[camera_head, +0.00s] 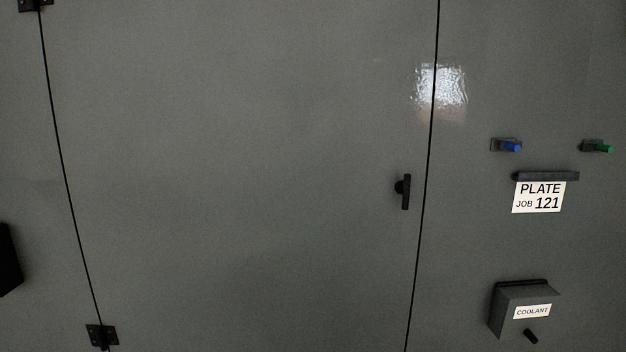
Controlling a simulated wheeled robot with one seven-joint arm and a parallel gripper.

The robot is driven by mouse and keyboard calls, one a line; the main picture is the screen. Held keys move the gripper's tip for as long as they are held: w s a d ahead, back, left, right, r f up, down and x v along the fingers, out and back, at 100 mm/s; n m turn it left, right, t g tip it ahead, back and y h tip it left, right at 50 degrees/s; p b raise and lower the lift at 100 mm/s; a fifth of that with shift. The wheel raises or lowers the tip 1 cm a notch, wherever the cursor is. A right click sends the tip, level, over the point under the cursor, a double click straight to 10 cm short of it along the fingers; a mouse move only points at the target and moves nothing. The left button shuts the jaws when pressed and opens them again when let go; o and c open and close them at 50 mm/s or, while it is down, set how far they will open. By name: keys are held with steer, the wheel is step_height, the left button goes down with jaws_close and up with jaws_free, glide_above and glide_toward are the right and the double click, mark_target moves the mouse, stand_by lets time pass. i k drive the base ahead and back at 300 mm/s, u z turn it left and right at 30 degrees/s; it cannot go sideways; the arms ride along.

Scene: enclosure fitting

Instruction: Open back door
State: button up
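A large grey door panel (235,180) fills the middle of the head view and sits flush with the grey wall around it. Thin dark seams run down its left and right sides. Black hinges show on the left seam, one at the top (35,5) and one at the bottom (101,336). A small black handle (405,191) stands upright near the door's right edge. The door looks shut. I cannot tell from this view whether it is the back door. My gripper is not in view.
Right of the door are a blue peg (513,147), a green peg (604,149) and a white "PLATE JOB 121" card (539,197) under a dark bar. Below is a protruding grey box (507,311) labelled "COOLANT". A black object (9,260) stands at the left edge.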

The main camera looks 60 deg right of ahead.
mark_target(405, 188)
steer(key=u, duration=0.85)
steer(key=k, duration=0.65)
steer(key=z, duration=1.05)
